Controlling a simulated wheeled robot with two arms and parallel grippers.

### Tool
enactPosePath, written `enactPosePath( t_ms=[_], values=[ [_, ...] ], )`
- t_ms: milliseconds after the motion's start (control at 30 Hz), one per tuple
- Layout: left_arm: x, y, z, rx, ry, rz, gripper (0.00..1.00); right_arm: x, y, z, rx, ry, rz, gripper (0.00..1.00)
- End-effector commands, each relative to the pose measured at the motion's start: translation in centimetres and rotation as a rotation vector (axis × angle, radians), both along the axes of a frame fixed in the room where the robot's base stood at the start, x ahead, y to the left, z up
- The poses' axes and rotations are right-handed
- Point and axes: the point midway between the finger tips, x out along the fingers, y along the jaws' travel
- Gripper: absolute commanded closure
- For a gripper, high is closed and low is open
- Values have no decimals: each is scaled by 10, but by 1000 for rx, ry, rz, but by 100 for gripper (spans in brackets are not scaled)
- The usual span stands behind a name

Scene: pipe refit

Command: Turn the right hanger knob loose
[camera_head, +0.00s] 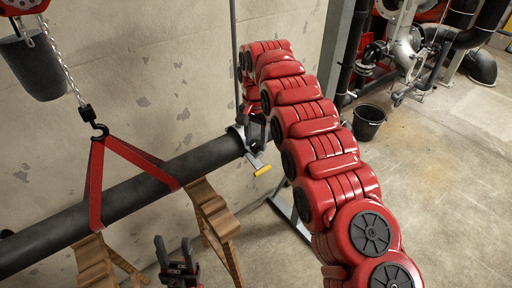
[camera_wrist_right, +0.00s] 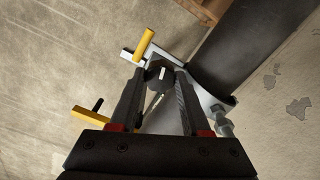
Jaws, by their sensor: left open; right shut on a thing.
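The right hanger (camera_head: 254,157) is a pale metal clamp with a yellow-tipped handle at the right end of the dark pipe (camera_head: 140,190). In the right wrist view the hanger's metal bracket (camera_wrist_right: 217,110) shows beside the pipe (camera_wrist_right: 245,52). A dark knob (camera_wrist_right: 157,71) sits between the fingertips of my right gripper (camera_wrist_right: 157,82), which is shut on it. The fingers hide the knob's sides. In the head view my right gripper (camera_head: 254,130) is small and partly hidden by its arm. My left gripper (camera_head: 175,252) is open and empty, low in front of the pipe.
A red sling (camera_head: 97,185) on a chain hook (camera_head: 98,130) holds the pipe. Brown wooden stands (camera_head: 215,215) are under it. A concrete wall is close behind. A black bucket (camera_head: 368,122) and pipework (camera_head: 405,45) stand at the upper right; the floor there is mostly clear.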

Motion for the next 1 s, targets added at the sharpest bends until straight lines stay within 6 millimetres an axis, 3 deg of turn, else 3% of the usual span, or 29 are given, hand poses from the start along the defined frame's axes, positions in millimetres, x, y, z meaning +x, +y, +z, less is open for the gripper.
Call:
enactPosePath(
  t_ms=[300, 1000],
  values=[
    [0, 0, -10, 0, 0, 0, 50, 1, 0, 0, 1, -4, 300, 100],
    [0, 0, 4, 0, 0, 0, 50, 0, 0, 1, 0, 1, 954, 100]
  ],
)
